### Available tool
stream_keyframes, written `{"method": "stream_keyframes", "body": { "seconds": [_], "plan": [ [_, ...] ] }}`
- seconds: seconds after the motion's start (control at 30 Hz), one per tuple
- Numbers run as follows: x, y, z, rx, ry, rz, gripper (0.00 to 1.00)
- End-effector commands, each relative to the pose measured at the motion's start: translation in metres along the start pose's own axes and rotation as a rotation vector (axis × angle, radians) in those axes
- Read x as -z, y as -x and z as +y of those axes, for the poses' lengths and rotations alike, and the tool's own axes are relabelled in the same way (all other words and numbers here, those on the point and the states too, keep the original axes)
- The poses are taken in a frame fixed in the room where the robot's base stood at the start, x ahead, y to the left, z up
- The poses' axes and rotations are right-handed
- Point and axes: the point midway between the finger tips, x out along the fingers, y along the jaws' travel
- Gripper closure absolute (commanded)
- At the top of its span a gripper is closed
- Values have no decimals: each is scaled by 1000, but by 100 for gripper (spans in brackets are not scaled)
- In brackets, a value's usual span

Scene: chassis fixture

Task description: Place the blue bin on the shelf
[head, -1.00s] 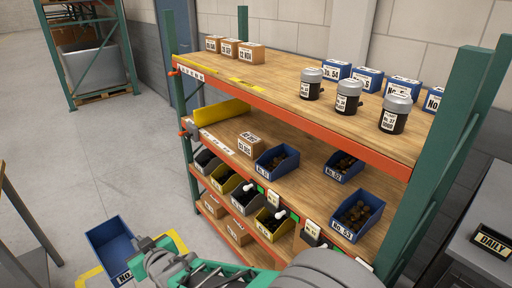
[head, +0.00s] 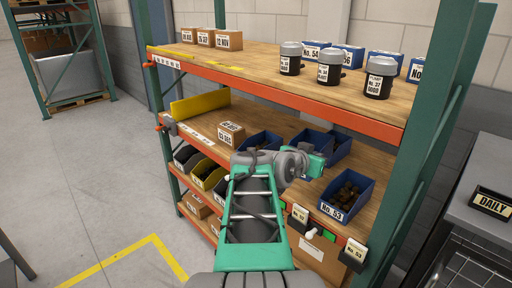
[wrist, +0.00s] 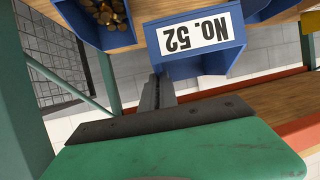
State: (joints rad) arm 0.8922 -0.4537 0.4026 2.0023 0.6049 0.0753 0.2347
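The blue bin, labelled No. 52, is close in front of my gripper in the wrist view (wrist: 190,70), its label upside down there. My gripper (wrist: 160,92) appears shut on the rim of its labelled wall. In the head view my gripper (head: 325,152) reaches in over the middle level of the shelf (head: 222,104), below the upper board. The bin (head: 342,147) shows partly behind it, overlapping another blue bin. Whether it touches the shelf board is hidden.
Blue bin No. 53 (head: 345,196) with brown parts stands close on the right. Another blue bin (head: 262,141) stands to the left, near a small carton (head: 231,134). The upper board's orange beam (head: 300,101) runs above. A green post (head: 436,145) bounds the right.

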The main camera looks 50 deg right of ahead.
Motion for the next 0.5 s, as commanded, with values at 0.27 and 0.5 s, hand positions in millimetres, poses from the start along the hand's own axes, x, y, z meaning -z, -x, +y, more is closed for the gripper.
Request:
{"method": "stream_keyframes", "body": {
  "seconds": [0.27, 0.5],
  "plan": [
    [13, -13, 59, -164, -65, 0, 100],
    [-3, -44, 2, -161, -59, -2, 100]
  ]
}}
